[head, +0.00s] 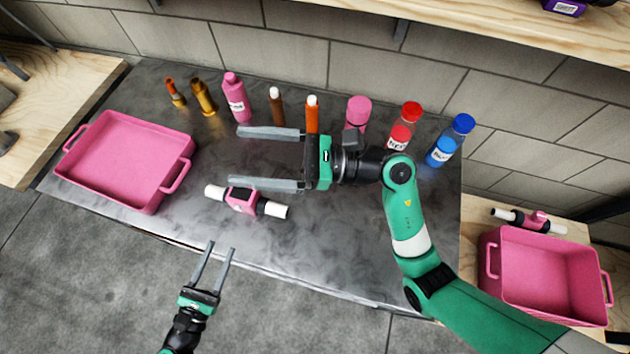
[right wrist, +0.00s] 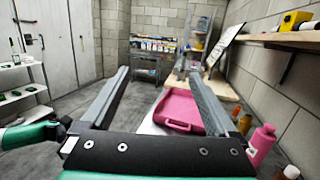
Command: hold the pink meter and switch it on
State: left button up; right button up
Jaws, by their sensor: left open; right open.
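A pink meter (head: 243,200) with black collars and white ends lies on the dark metal table near its front edge. A second, similar pink meter (head: 534,220) lies behind the right-hand pink bin. My right gripper (head: 236,157) is open and empty over the table, pointing left, with its lower finger just above and behind the nearer meter in the picture. Its open fingers also show in the right wrist view (right wrist: 157,72), with no meter seen between them. My left gripper (head: 222,246) is open and empty in front of the table edge, below the nearer meter. No switch is discernible.
A pink tray (head: 118,200) stands on the table's left, and a pink bin (head: 545,235) at the right. Several bottles, including a pink one (head: 236,98) and a blue-capped one (head: 450,140), line the back by the block wall. A wooden shelf (head: 480,25) overhangs the back.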

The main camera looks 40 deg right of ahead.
jog(key=s+d+f+m+g+h, duration=0.1)
jog(key=d+f+h, duration=0.1)
jog(key=f, duration=0.7)
jog(key=d+f+m+g+h, duration=0.1)
jog(key=d+f+h, duration=0.15)
jog(key=f, duration=0.65)
jog(key=m+h, duration=0.2)
jog(key=m, duration=0.1)
send_near(274, 208)
jog(key=shift+s+d+f, duration=0.25)
jog(key=shift+d+f, duration=0.05)
jog(key=shift+f, duration=0.05)
jog(key=shift+s+d+f, duration=0.2)
jog(key=shift+d, duration=0.1)
jog(key=shift+w+d, duration=0.1)
jog(key=shift+w+r, duration=0.1)
jog(key=x, duration=1.1)
jog(key=shift+w+a, duration=0.1)
jog(key=shift+a, duration=0.25)
